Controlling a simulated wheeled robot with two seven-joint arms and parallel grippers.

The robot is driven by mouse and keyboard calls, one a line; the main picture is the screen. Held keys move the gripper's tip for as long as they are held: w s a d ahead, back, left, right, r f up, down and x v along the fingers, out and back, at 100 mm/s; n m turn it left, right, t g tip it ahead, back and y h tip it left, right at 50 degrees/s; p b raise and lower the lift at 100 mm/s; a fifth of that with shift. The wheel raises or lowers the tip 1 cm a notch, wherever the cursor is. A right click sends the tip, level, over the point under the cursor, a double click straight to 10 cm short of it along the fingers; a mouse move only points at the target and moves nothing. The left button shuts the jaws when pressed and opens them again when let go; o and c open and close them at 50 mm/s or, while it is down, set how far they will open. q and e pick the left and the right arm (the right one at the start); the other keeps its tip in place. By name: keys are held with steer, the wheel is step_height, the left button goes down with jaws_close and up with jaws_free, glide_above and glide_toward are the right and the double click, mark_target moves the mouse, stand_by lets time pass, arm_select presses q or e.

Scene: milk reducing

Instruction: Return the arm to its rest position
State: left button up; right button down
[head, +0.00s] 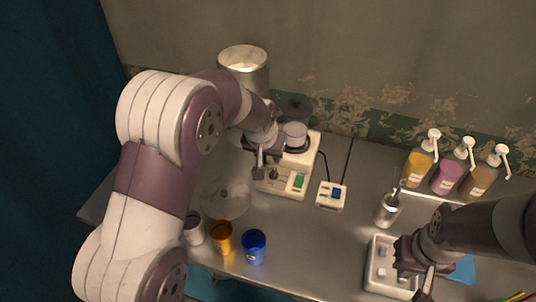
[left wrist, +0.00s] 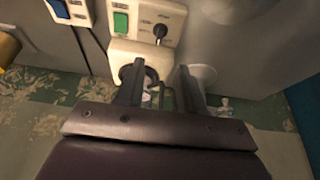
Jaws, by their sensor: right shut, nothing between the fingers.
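My left gripper (head: 266,160) hangs over the left side of a white hot plate (head: 297,176) with a green switch. Its fingers are spread apart in the left wrist view (left wrist: 160,84), which also shows the hot plate (left wrist: 160,18). A small pale pot (head: 295,133) sits on the hot plate, just right of the gripper; whether a finger touches it I cannot tell. My right gripper (head: 424,284) is shut and empty over a white tray (head: 376,274) at the front right. My left arm hides part of the table's left side.
A tall metal cylinder (head: 244,66) stands behind my left gripper. White, orange (head: 221,236) and blue (head: 254,246) cups stand at the front edge near a clear dish (head: 226,199). A switch box (head: 331,195), a utensil cup (head: 387,211) and pump bottles (head: 447,177) are right.

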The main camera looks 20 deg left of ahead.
stand_by(0.4)
arm_select(q)
steer(key=s+a+f+g, duration=0.1)
steer(key=s+a+g, duration=0.1)
steer(key=s, duration=1.9)
steer(key=shift+g, duration=0.6)
steer(key=shift+a+f, duration=0.1)
steer(key=shift+s, duration=0.15)
